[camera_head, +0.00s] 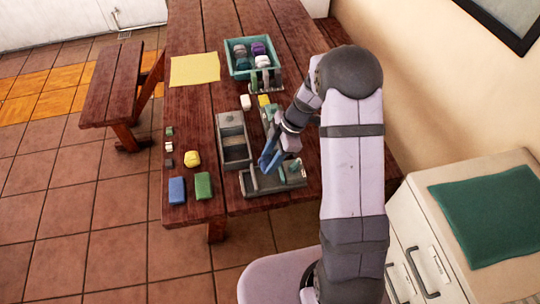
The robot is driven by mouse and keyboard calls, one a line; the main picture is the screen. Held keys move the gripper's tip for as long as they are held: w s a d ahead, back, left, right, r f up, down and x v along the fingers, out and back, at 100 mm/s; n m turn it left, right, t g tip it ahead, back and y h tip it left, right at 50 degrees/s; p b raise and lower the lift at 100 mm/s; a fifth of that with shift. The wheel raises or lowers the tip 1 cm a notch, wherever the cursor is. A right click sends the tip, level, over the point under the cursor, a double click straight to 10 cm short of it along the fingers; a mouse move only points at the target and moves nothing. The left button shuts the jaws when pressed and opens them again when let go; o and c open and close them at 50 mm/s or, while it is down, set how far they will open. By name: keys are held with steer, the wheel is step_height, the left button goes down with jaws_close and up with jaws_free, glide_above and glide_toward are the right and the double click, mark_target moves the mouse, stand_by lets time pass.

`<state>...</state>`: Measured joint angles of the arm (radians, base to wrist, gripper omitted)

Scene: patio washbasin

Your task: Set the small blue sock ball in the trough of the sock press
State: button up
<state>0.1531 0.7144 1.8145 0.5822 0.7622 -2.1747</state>
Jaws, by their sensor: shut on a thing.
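The sock press (262,186) is a grey, low device near the front right edge of the wooden table, with small upright parts on it. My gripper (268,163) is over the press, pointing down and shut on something. Blue shows at its fingertips, and I take this to be the small blue sock ball (267,157). Its outline is small and partly covered by the fingers. It is at or just above the press; I cannot tell whether it touches the trough, which is partly hidden by my gripper.
A grey compartment tray (220,119) stands just left of the press. A teal crate (231,69) with sock balls is at the back. Blue (177,190), green (203,186) and yellow (192,158) items lie at left. A yellow cloth (195,69) lies flat behind.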

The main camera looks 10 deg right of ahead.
steer(key=shift+f+b, duration=3.2)
steer(key=shift+b, duration=0.15)
steer(key=o, duration=1.1)
steer(key=shift+b+v, duration=0.8)
steer(key=shift+v, duration=2.9)
